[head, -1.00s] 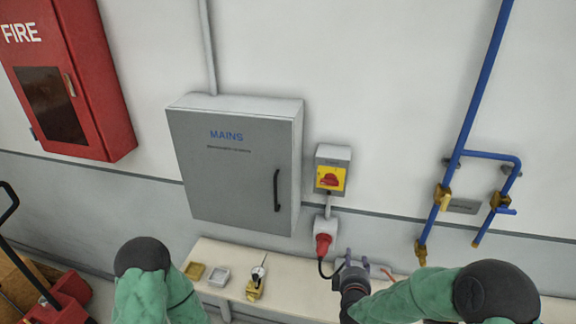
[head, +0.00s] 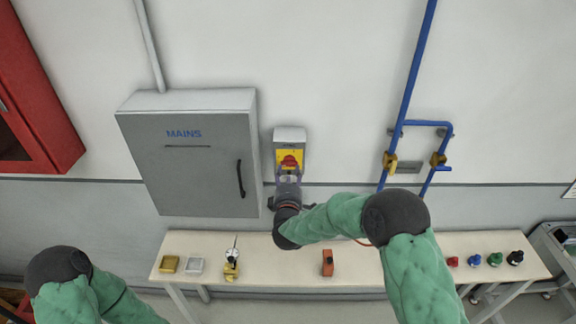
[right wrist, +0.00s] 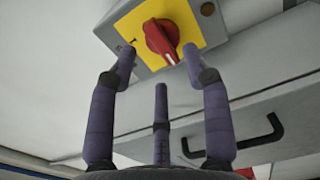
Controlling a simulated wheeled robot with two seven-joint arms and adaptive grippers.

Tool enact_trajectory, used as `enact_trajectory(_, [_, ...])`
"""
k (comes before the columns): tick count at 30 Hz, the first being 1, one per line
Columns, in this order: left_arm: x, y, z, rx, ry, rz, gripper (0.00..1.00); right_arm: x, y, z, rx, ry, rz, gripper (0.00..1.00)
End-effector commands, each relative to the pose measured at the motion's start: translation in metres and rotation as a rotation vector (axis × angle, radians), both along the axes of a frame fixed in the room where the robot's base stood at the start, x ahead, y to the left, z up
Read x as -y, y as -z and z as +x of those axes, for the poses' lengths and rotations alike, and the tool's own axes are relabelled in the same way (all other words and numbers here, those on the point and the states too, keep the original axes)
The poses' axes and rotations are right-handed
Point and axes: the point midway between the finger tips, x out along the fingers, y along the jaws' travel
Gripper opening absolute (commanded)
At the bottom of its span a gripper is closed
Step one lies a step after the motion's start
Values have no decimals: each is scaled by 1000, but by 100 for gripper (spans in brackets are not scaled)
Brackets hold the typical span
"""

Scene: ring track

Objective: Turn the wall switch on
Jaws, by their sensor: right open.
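The wall switch (head: 290,158) is a grey box with a yellow plate and a red rotary knob, on the wall right of the MAINS cabinet. In the right wrist view the red knob (right wrist: 161,40) sits tilted on the yellow plate (right wrist: 130,25). My right gripper (head: 289,172) is just below and in front of the knob. In the right wrist view its purple fingers (right wrist: 160,75) are spread open, two of them on either side of the knob, with nothing held. I cannot tell whether they touch the plate. My left gripper is out of view; only its arm shows at lower left.
The grey MAINS cabinet (head: 190,155) with a black handle is close on the left. A bench (head: 400,262) below carries small items, including an orange one (head: 327,262). Blue pipes (head: 408,90) run up the wall at right. A red fire cabinet (head: 40,100) hangs at far left.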

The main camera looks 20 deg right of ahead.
Motion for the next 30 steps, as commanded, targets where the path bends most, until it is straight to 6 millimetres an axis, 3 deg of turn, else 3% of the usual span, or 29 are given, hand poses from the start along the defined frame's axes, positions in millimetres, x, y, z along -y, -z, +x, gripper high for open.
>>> enact_trajectory(3, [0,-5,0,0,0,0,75,6,-1,17,0,1,0,49])
enact_trajectory(9, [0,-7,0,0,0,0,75,10,0,33,-1,0,0,49])
enact_trajectory(20, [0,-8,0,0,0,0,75,11,0,37,0,0,0,49])
enact_trajectory(25, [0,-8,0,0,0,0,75,11,0,37,0,0,0,1])
enact_trajectory(30, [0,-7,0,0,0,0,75,11,0,36,0,0,1,0])
